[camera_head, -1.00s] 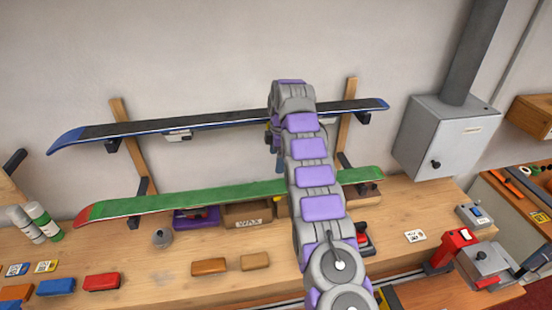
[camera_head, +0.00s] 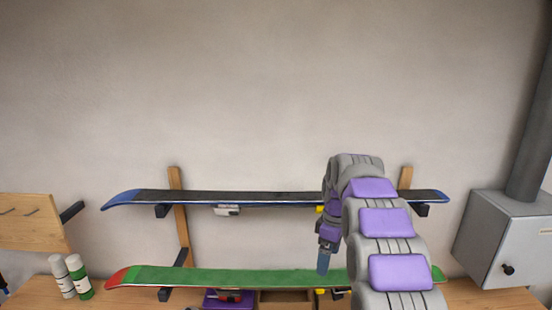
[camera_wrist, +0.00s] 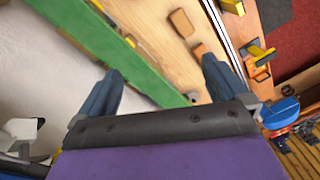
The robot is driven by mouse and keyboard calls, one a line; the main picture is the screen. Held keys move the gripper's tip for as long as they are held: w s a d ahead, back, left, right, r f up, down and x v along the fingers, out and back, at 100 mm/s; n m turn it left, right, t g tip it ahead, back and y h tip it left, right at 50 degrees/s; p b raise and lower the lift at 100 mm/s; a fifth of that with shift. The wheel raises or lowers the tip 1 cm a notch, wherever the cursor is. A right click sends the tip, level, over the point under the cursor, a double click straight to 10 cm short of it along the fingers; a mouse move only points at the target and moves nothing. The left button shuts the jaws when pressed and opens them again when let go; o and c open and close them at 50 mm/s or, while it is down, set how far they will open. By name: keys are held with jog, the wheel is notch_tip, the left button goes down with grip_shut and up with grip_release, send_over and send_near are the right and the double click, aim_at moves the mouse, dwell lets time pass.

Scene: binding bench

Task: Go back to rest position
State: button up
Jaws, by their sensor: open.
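My gripper (camera_wrist: 160,88) is open in the wrist view, with its two blue-grey fingers apart and nothing between them. In the head view my gripper (camera_head: 324,262) hangs down from my grey and purple arm, in front of the wall rack. Its fingers overlap the green ski (camera_head: 230,278) in the picture; I cannot tell whether they touch it. The green ski also crosses the wrist view (camera_wrist: 112,52) beyond the fingers. The blue and black ski (camera_head: 250,197) lies on the upper rack arms, partly hidden behind my arm.
A grey metal cabinet (camera_head: 505,240) with a duct stands at the right. White and green bottles (camera_head: 80,278) stand at the lower left, near a wooden wall panel (camera_head: 30,222). The wooden bench (camera_head: 30,293) runs along the bottom. The wall above the skis is clear.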

jog(key=s+f+m+b, duration=0.4)
jog(key=s+f, duration=0.1)
jog(key=s, duration=1)
jog(key=s+f+m+b, duration=0.4)
jog(key=s+f, duration=0.1)
jog(key=s, duration=1)
jog(key=s+f+m+g+b, duration=0.1)
jog(key=s+f+m+b, duration=0.3)
jog(key=s, duration=1.1)
notch_tip(320, 180, down, 2)
jog(key=shift+s+a+h, duration=0.25)
jog(key=shift+s+h, duration=0.1)
jog(key=shift+h, duration=0.05)
